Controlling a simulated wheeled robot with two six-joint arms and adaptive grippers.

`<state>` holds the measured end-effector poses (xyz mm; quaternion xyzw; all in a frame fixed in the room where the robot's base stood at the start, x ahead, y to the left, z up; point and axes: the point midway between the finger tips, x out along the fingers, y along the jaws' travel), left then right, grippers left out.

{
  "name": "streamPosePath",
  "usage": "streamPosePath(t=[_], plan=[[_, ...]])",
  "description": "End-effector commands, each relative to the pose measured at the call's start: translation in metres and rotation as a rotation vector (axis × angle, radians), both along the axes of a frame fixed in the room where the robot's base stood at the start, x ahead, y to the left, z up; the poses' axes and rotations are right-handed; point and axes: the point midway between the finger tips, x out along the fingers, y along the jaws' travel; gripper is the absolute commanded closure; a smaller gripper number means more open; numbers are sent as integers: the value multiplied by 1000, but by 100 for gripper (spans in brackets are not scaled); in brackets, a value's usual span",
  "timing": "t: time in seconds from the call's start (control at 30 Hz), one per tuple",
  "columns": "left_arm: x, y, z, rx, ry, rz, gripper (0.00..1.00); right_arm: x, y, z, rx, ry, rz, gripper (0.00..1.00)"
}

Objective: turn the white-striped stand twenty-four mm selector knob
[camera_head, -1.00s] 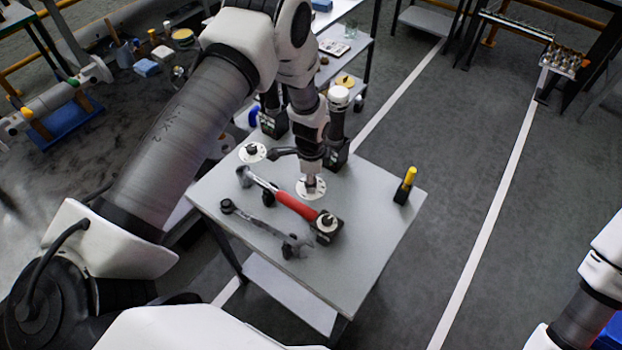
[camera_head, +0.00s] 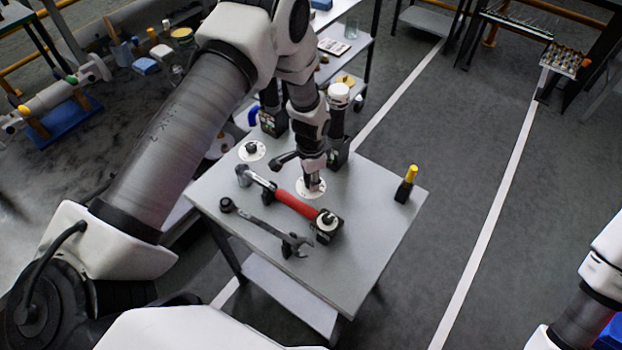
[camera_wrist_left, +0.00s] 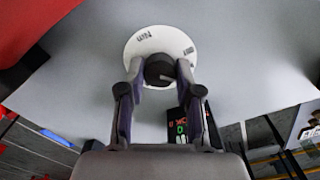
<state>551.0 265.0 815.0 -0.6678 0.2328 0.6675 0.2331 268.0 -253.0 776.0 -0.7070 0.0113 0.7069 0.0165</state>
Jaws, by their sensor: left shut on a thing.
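The selector knob (camera_wrist_left: 159,70) is a dark round knob with a short white stripe, in the middle of a white dial disc (camera_wrist_left: 140,48) with printed marks. My left gripper (camera_wrist_left: 160,78) is shut on this knob, one finger on each side, in the left wrist view. In the head view the white disc (camera_head: 301,188) lies on the grey table, and my left gripper (camera_head: 314,187) points down onto it, hiding most of the knob. My right gripper is outside the views; only part of my right arm shows at the lower right.
Dark devices stand at the back edge. The table's right side is mostly clear.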

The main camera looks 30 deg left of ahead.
Motion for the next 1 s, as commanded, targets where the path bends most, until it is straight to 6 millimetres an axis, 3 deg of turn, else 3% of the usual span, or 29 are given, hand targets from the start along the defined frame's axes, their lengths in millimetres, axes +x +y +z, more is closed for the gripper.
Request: streamPosePath(t=[0.6,1.0], plan=[[-1,0,-1,0,1,564,100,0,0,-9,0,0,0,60],[-1,0,-1,0,2,766,100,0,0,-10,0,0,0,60]])
